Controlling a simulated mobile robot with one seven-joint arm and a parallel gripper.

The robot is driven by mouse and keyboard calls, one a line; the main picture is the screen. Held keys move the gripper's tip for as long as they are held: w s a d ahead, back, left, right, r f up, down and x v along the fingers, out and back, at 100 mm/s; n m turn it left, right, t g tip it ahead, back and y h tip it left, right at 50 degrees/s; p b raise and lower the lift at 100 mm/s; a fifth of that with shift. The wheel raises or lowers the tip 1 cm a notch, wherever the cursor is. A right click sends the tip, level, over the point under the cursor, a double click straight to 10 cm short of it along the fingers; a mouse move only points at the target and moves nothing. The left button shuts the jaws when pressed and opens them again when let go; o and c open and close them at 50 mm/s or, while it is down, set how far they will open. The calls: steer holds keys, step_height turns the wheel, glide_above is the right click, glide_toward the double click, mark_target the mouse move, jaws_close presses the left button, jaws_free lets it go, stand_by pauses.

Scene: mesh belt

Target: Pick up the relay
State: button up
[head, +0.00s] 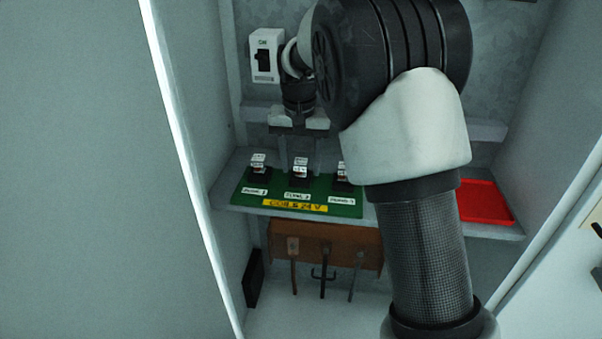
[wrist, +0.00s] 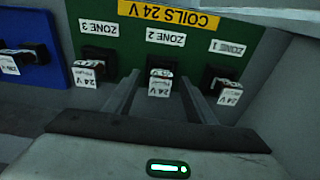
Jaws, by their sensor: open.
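Three small relays with white labels stand in dark sockets on a green board (head: 345,208) with a yellow "COILS 24 V" strip. The middle relay (head: 300,172) is at the zone 2 label; it also shows in the wrist view (wrist: 160,84). The zone 1 relay (wrist: 229,92) and zone 3 relay (wrist: 88,76) flank it. My gripper (head: 300,163) is open over the middle relay. In the wrist view its two fingers (wrist: 160,78) lie to either side of that relay, with visible gaps. I cannot tell their exact height. My arm partly hides the zone 3 relay in the head view.
The board sits on a cabinet shelf (head: 230,200). A red tray (head: 485,203) lies at the shelf's right. A blue board (wrist: 57,76) with labelled parts is beside the green one. A white switch box (head: 273,75) is behind. Tools hang from a brown rack (head: 340,238) below.

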steer(key=c, duration=1.2)
steer(key=shift+o, duration=0.2)
steer(key=shift+r, duration=0.1)
